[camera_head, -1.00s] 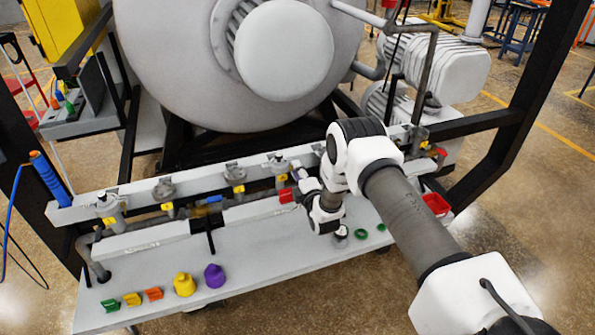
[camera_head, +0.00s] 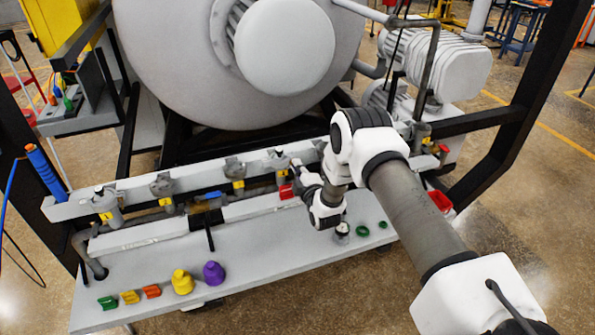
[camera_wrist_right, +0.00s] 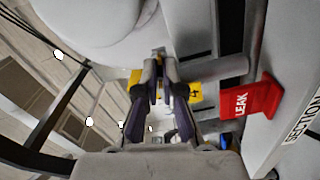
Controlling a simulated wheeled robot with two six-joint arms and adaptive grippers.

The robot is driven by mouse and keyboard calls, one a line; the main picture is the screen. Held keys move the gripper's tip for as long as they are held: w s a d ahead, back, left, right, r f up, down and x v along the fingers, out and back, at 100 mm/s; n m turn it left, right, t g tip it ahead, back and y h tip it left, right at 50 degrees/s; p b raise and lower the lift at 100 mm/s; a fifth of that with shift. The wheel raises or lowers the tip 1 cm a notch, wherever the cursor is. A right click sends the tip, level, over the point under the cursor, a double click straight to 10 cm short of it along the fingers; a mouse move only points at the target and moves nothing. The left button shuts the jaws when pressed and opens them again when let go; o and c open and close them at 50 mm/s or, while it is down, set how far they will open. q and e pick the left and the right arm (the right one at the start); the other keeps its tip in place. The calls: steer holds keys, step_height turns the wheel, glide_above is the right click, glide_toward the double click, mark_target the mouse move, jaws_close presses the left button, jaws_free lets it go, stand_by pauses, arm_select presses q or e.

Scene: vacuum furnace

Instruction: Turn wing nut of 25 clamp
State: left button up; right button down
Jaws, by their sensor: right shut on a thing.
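My right gripper (camera_head: 295,165) reaches to the valve row from the right in the head view. In the right wrist view its two dark purple fingers (camera_wrist_right: 159,68) are closed on a small metal piece (camera_wrist_right: 158,58), likely the clamp's wing nut. The fingers cover most of it, so its shape and turn angle are unclear. A yellow label (camera_wrist_right: 196,92) with a dark mark hangs just right of the fingers. The nearest valve body in the head view (camera_head: 278,160) is left of the gripper. My left gripper is not in view.
A red LEAK tag (camera_wrist_right: 250,99) is right of the fingers; it also shows in the head view (camera_head: 287,191). Several grey valves line the rail. Colored caps, such as a purple one (camera_head: 214,273), stand on the shelf (camera_head: 250,262). The large grey vessel (camera_head: 180,70) rises behind.

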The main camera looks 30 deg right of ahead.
steer(key=m+b, duration=0.2)
steer(key=m, duration=0.1)
steer(key=m+b, duration=0.1)
steer(key=shift+f+m, duration=0.25)
steer(key=shift+m, duration=0.05)
steer(key=m+b, duration=0.3)
steer(key=shift+m, duration=0.4)
steer(key=m+b, duration=0.4)
steer(key=shift+r+m+b, duration=0.2)
steer(key=shift+m+b, duration=0.6)
steer(key=shift+m, duration=0.5)
steer(key=c, duration=1.3)
jaws_free()
